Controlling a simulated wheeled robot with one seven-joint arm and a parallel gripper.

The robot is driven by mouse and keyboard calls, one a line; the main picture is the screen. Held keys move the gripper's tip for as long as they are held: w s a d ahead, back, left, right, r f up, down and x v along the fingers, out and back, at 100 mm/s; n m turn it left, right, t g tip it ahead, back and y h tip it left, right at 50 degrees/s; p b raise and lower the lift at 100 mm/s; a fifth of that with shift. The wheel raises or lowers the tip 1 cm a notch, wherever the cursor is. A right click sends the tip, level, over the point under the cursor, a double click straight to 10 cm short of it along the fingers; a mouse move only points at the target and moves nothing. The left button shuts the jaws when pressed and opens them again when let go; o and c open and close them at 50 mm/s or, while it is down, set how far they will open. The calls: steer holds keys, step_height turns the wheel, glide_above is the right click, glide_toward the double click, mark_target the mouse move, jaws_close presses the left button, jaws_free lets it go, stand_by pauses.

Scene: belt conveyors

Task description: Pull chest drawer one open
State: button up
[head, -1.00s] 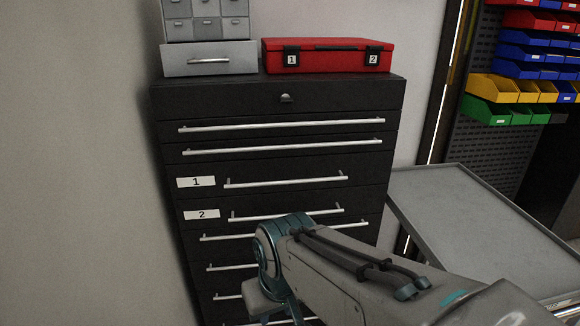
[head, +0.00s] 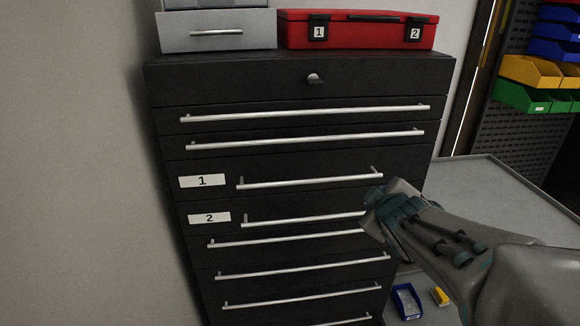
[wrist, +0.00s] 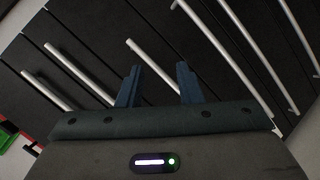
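Chest drawer one is the black drawer (head: 300,160) with the white "1" label (head: 202,181) in the head view. Its silver bar handle (head: 310,182) shows in full, and the drawer looks flush with its neighbours. My gripper (wrist: 158,78) is open in the wrist view, its two dark fingers apart. A silver bar handle (wrist: 150,62) shows beyond and between them; no label shows there, so I cannot confirm which drawer it belongs to. In the head view my wrist is just below the right end of handle one, covering the right end of drawer two's handle (head: 300,218). The fingertips are hidden there.
The black chest (head: 230,72) has several more closed drawers with bar handles. A red case (head: 365,35) and a grey drawer unit (head: 215,30) stand on top. A grey table (head: 480,180) is at the right, with a blue bin (head: 405,300) low beside it.

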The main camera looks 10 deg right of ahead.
steer(key=w+n+t+y+b, duration=0.1)
steer(key=w+n+t+y, duration=0.1)
steer(key=n, duration=0.3)
steer(key=n+y+b, duration=0.2)
steer(key=n+y, duration=0.5)
steer(key=n, duration=0.1)
glide_toward(316, 182)
steer(key=shift+t, duration=0.3)
steer(key=x, duration=0.5)
steer(key=b+x, duration=0.1)
steer(key=x, duration=0.4)
steer(key=shift+w+a+f, duration=0.15)
steer(key=shift+w+f, duration=0.15)
jaws_close()
